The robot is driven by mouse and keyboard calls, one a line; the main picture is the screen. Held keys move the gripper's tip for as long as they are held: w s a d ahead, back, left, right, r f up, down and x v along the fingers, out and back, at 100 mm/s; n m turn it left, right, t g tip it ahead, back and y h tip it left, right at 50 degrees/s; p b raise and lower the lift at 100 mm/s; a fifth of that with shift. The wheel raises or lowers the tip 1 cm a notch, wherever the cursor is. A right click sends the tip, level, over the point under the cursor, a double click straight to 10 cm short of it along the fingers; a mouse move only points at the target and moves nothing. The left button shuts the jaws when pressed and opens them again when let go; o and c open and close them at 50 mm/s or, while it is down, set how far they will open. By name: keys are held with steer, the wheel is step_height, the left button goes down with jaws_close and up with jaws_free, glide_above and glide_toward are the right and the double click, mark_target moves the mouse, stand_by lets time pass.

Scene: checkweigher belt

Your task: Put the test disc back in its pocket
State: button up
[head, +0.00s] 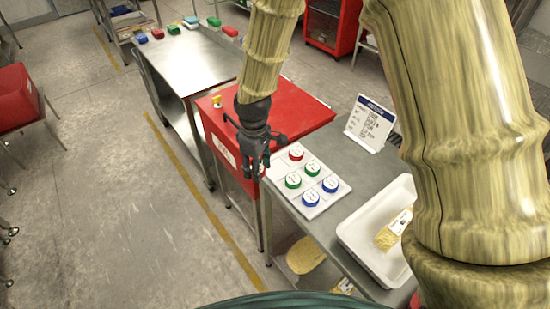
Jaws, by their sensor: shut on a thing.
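My gripper (255,168) hangs fingers-down at the left edge of a white disc holder (337,201). Its fingers are shut on the test disc, which is mostly hidden behind them, so I cannot tell its colour. The holder lies on a grey metal table and carries a red disc (296,153), two green discs (312,168) (293,181) and two blue discs (330,185) (310,198). The back-left spot of the holder, beside the red disc and near my fingers, shows no disc. I cannot tell how high my fingertips are above the holder.
A red box-like machine (290,107) stands just behind my gripper. A printed sign (370,123) stands behind the holder. A white tray (362,241) with a yellow pack (392,231) is to the right. A steel table (195,62) with coloured blocks stands farther back.

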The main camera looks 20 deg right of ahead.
steer(key=p, duration=0.2)
glide_above(278, 168)
steer(key=shift+f, duration=0.4)
steer(key=shift+a+f+p, duration=0.1)
steer(key=shift+f+p, duration=0.8)
steer(key=shift+f, duration=0.85)
steer(key=shift+f, duration=0.1)
steer(key=o, duration=0.8)
steer(key=shift+r+b, duration=1.7)
steer(key=shift+r, duration=4.45)
